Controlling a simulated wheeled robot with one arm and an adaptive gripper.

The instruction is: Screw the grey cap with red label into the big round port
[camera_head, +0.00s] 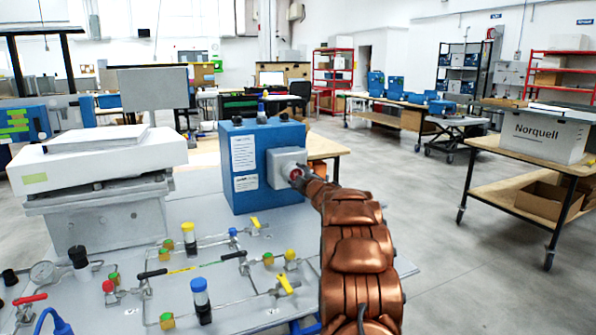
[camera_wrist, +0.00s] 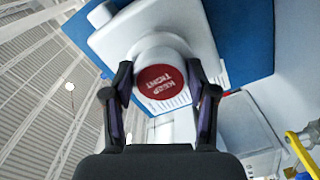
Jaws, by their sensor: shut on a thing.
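The grey cap with a round red label (camera_wrist: 160,82) sits between the two fingers of my gripper (camera_wrist: 162,100) in the wrist view. My gripper is shut on it, one finger on each side. The cap is up against the light grey square block (camera_wrist: 108,38) on the blue box. In the head view the blue box (camera_head: 235,165) stands on the grey panel, with the grey block (camera_head: 281,160) on its right side. My gripper (camera_head: 298,176) is at this block, and a bit of red shows there. The port itself is hidden behind the cap, so I cannot tell how deep the cap sits.
The panel (camera_head: 225,235) carries pipes, yellow-handled valves (camera_head: 287,284) and bottles with yellow (camera_head: 188,228) and blue (camera_head: 199,285) caps. A white instrument (camera_head: 95,160) stands to the left. Open floor (camera_head: 430,220) lies to the right.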

